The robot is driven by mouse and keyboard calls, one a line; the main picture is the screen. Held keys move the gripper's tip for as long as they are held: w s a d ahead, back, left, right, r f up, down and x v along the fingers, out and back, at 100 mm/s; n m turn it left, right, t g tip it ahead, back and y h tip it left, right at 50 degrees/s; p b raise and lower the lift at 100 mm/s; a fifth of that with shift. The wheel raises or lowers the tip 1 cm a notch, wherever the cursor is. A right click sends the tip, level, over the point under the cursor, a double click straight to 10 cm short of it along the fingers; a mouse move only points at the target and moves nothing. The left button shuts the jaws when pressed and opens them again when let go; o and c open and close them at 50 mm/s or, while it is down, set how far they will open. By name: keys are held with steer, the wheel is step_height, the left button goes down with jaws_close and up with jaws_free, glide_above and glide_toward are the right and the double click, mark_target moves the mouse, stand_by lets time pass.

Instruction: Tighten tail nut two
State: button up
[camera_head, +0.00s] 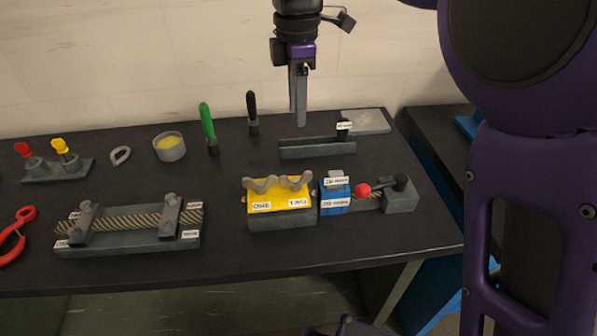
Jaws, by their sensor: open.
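A dark block with a yellow top plate (280,205) stands near the front middle of the table. Two grey wing nuts sit on it: one on the left (260,185) above a label that seems to read ONE, and one on the right (296,182) above a label that seems to read TWO. My gripper (299,122) hangs empty with its fingers pointing down, behind and above the wing nuts and clear of them. Its jaws are open, though seen edge-on so the gap barely shows. Nothing hides the wing nuts.
A blue block (335,197) and a red-knobbed lever (362,190) adjoin the yellow plate's right side. A rope in a clamp fixture (130,243) lies left. A slotted rail (317,152), green (208,122) and black (252,108) handles, and a round tin (169,149) stand behind.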

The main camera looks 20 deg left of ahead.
mark_target(297, 174)
step_height(297, 174, down, 17)
steer(key=shift+f+b, duration=0.2)
steer(key=shift+b, duration=0.7)
jaws_close()
